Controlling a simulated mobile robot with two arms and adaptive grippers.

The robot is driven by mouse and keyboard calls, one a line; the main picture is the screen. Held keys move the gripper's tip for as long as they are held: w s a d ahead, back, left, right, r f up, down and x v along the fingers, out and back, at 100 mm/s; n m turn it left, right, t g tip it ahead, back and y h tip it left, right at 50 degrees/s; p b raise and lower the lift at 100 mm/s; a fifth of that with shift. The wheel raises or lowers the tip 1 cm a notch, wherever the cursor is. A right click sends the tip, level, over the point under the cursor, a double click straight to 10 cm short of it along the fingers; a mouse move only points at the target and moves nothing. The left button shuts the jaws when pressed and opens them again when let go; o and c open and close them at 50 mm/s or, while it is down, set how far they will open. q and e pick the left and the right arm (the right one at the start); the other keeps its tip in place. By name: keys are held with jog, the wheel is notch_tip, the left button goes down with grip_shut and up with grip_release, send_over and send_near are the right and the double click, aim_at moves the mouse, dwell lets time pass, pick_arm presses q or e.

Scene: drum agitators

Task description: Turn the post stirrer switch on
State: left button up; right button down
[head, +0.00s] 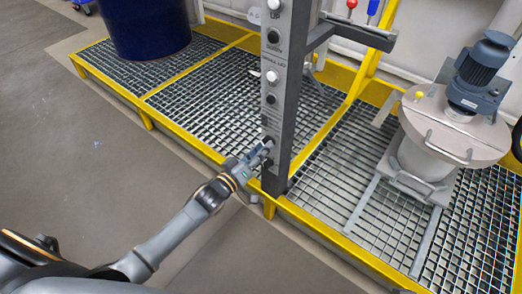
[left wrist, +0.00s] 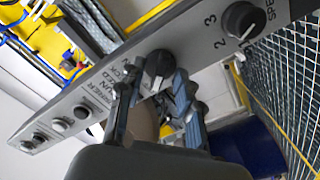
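The grey post (head: 283,90) stands upright at the yellow frame's front edge in the head view. The post stirrer switch (left wrist: 158,65), a black rotary knob with a pale pointer line, is on the post's panel in the left wrist view. Lettering beside it is partly covered. My left gripper (head: 266,149) is at the lower part of the post, and hides the switch in the head view. In the left wrist view its two fingers (left wrist: 152,82) stand on either side of the knob, apart, with a gap at the left finger. My right gripper is out of view.
A black speed knob (left wrist: 243,20) sits on the same panel, and several buttons (left wrist: 60,125) are further along it. A blue drum (head: 148,25) stands on the grating at the back left. A motor-topped mixer (head: 455,120) stands right of the post.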

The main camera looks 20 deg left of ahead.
pick_arm(q)
grip_shut()
jog(key=shift+m+p, duration=2)
jog(key=shift+m, duration=5.9)
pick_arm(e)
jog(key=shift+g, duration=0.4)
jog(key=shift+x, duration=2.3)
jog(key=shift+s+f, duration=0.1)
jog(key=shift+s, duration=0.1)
